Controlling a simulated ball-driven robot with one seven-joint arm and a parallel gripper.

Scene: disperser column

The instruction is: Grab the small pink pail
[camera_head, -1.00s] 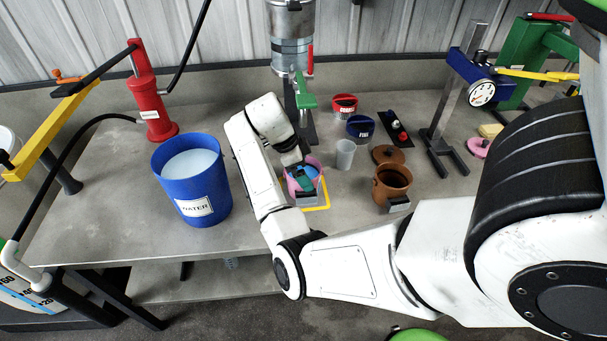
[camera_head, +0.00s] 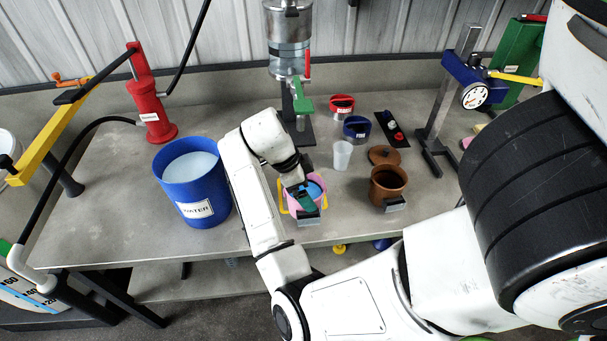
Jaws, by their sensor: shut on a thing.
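The small pink pail (camera_head: 292,207) is near the front edge of the table, below the disperser column. Blue shows inside it, and yellow handles show at its sides. My gripper (camera_head: 304,200) reaches down to the pail from above and is shut on it. The grip itself is partly hidden by my arm. I cannot tell whether the pail's bottom touches the table.
A big blue water bucket (camera_head: 192,190) stands left of my arm. A brown pot (camera_head: 388,187), a clear cup (camera_head: 342,155) and a blue container (camera_head: 357,129) stand to the right. The disperser column (camera_head: 288,45) rises behind. Bare table (camera_head: 110,200) lies at left.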

